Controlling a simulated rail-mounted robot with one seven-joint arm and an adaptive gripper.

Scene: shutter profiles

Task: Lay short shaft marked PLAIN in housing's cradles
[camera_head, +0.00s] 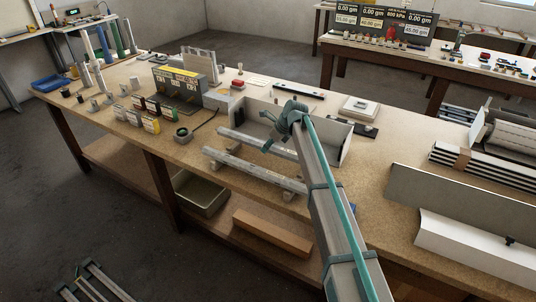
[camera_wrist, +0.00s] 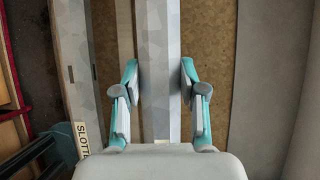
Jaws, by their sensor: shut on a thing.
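My gripper (camera_head: 271,144) is over the front side of the workbench, in front of the open grey housing (camera_head: 346,152). In the wrist view, my gripper (camera_wrist: 160,75) has a finger on each side of a faceted grey shaft (camera_wrist: 159,30) and is shut on it. No marking shows on this shaft, so I cannot read whether it is PLAIN. A second grey shaft (camera_wrist: 76,50) lies parallel on its left, with a label starting "SLOTT". In the head view, the held shaft (camera_head: 245,139) lies nearest the housing and the other (camera_head: 255,170) nearer the bench edge. The cradles are hidden or unclear.
The workbench (camera_head: 385,205) has small coloured parts and a dark box with a yellow top (camera_head: 178,85) to the left. A white pad (camera_head: 360,108) lies behind the housing. Long white profiles (camera_head: 465,245) crowd the right. A bin (camera_head: 200,193) stands on the lower shelf.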

